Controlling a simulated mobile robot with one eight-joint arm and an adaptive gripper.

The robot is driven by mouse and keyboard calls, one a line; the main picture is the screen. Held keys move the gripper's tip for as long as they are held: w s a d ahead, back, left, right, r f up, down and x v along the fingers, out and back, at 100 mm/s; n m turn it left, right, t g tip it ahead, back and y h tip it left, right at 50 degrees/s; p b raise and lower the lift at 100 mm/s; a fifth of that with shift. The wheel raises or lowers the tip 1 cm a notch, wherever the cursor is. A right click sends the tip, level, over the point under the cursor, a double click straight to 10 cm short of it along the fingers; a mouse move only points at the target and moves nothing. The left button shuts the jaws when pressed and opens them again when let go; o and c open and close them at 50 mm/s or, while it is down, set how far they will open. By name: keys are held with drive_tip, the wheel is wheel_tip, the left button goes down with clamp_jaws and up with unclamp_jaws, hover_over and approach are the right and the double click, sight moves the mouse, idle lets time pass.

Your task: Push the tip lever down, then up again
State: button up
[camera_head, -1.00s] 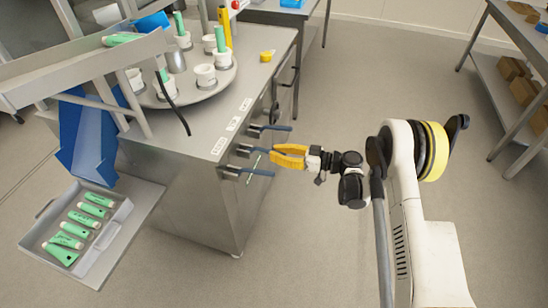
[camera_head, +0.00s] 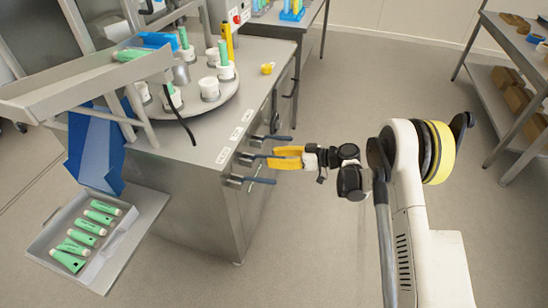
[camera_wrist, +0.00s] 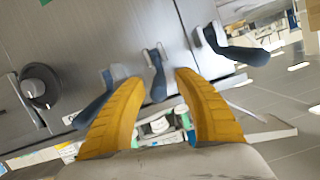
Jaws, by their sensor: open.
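Three blue-handled levers stick out from the side of the steel cabinet: a far one (camera_head: 272,138), a middle one mostly hidden behind my fingers, and a near one (camera_head: 250,180). The labels above them are too small to read, so I cannot tell which is the tip lever. My gripper (camera_head: 272,159) is open, its yellow fingers pointing at the middle lever. In the wrist view, the middle lever (camera_wrist: 157,82) shows between the fingertips (camera_wrist: 158,80); contact cannot be told. The other levers (camera_wrist: 95,100) and (camera_wrist: 237,48) lie to either side.
A turntable (camera_head: 190,110) with white cups and green tubes stands on the cabinet top (camera_head: 255,95). A blue chute (camera_head: 95,150) leads to a tray (camera_head: 50,235) of several green tubes. A black round knob (camera_wrist: 40,85) is on the panel.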

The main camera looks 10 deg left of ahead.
drive_tip(key=v, duration=1.1)
drive_tip(key=shift+d+r, duration=0.2)
drive_tip(key=shift+d, duration=0.2)
drive_tip(key=shift+r, duration=0.1)
drive_tip(key=s+d+r+m+t+h, duration=0.2)
drive_tip(key=s+d+r+m+h, duration=0.2)
drive_tip(key=r, duration=0.4)
drive_tip(key=s+d+r+m+t+h, duration=0.1)
drive_tip(key=s+d+r+m+h, duration=0.25)
drive_tip(key=r, duration=0.55)
drive_tip(key=s+d+r+m+t+h, duration=0.1)
drive_tip(key=s+d+m+h, duration=0.2)
drive_tip(key=s+d, duration=0.4)
drive_tip(key=s+d+r+m+t+h, duration=0.1)
drive_tip(key=s+d+m+h, duration=0.3)
drive_tip(key=s+d, duration=0.4)
drive_tip(key=s+t, duration=0.1)
drive_tip(key=s, duration=0.6)
drive_tip(key=shift+r, duration=0.3)
drive_tip(key=shift+m+h, duration=0.25)
